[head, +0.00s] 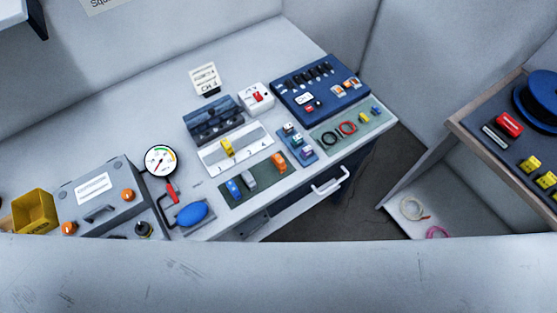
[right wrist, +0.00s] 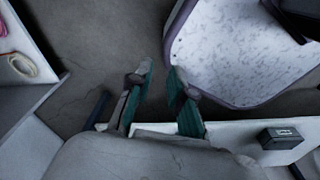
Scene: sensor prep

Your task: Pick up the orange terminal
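The orange terminal (head: 279,162) is a small block at the right end of a dark green mat (head: 235,200) on the bench. A grey block (head: 249,178) and a blue block (head: 233,189) stand to its left on the same mat. My right gripper (right wrist: 160,70) shows only in the right wrist view. Its two green-padded fingers are apart with nothing between them, over the dark floor. The orange terminal is not in that view. My left gripper is in neither view.
A yellow block (head: 227,147) lies on a numbered white strip behind the mat. A blue panel (head: 286,99) and a green tray (head: 327,149) are to the right. A gauge (head: 160,160) and grey box (head: 84,188) are left. A drawer handle (head: 331,181) juts from the bench front.

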